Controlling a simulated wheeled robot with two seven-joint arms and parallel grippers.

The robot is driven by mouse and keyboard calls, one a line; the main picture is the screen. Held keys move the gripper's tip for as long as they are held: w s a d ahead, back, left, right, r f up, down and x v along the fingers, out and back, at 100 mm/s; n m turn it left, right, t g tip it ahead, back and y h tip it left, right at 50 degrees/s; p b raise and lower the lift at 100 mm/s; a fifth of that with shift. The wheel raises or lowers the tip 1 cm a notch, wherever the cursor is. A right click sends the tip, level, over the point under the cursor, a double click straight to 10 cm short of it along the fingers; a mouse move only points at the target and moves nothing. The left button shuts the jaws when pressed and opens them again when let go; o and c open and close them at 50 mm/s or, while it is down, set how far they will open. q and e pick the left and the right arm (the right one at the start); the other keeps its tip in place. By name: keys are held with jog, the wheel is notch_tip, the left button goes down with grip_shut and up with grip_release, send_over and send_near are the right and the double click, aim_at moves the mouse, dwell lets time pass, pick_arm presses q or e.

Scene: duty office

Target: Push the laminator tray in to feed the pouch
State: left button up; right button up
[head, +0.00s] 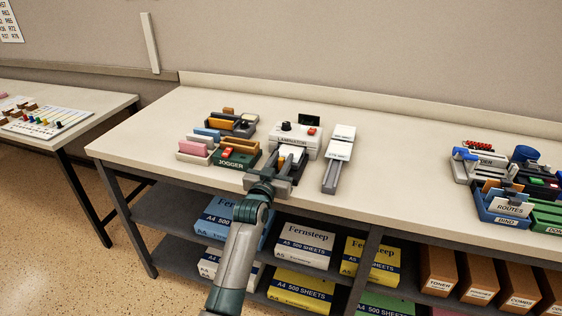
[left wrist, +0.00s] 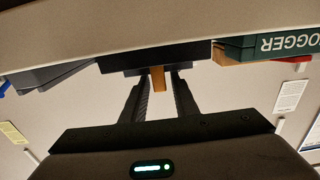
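The laminator (head: 296,139), a pale box with a dark knob and a red button, stands on the bench. Its dark tray juts from the front, mostly hidden by my gripper in the head view. In the left wrist view the tray (left wrist: 125,63) is a dark block with a tan tab (left wrist: 158,79) pointing toward me. My left gripper (head: 285,163) is at the tray's front. In the left wrist view its two fingers (left wrist: 160,88) stand apart on either side of the tab, with a visible gap on the right. My right gripper is out of view.
The green jogger (head: 238,162) stands close left of my left gripper. A grey slide unit with white blocks (head: 338,150) stands just right. Organisers with ROUTES (head: 510,210) are at far right. Bare bench lies between. Paper packs (head: 303,246) fill the shelf below.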

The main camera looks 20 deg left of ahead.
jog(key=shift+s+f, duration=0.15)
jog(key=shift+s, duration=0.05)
pick_arm(q)
jog(key=shift+s, duration=0.15)
